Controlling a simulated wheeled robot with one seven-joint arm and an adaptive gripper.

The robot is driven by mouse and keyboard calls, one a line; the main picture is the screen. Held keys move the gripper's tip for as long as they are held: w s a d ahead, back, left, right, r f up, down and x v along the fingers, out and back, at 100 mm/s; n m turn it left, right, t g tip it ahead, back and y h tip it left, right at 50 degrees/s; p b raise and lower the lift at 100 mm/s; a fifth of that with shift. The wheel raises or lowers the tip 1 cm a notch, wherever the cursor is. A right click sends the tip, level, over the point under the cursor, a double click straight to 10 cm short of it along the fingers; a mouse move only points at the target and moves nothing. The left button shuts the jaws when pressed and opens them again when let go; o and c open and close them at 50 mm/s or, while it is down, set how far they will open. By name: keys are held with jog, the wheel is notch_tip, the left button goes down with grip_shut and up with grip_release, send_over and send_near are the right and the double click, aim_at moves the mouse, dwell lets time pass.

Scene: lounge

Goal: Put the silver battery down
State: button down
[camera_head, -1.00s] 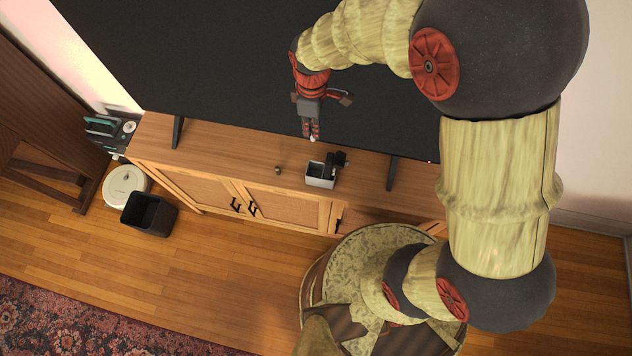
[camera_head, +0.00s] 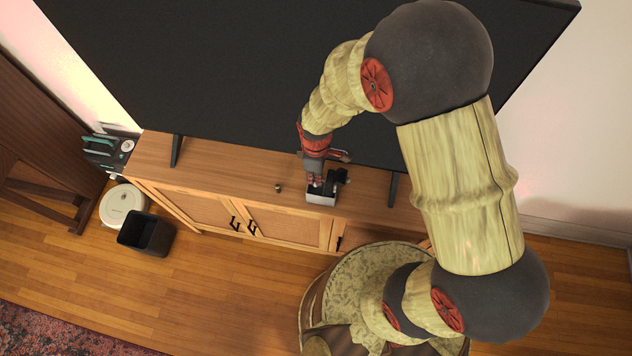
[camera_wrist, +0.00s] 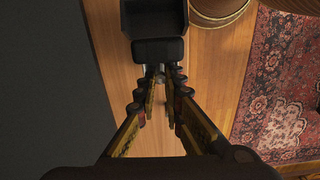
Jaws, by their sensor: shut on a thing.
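A black object (camera_head: 342,175) stands at the box's right side.
The box is on the wooden sideboard (camera_head: 220,172), below a large TV (camera_head: 230,70) with thin stands. A small brownish round thing (camera_head: 278,188) lies left of the box. The sideboard top farther left is clear. A black bin (camera_head: 146,234) stands on the floor.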

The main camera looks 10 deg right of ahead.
jog(key=shift+f, duration=2.25)
jog(key=shift+f+b, duration=0.45)
jog(key=shift+b, duration=0.05)
jog(key=shift+f, duration=0.2)
jog(key=c, duration=1.9)
grip_release()
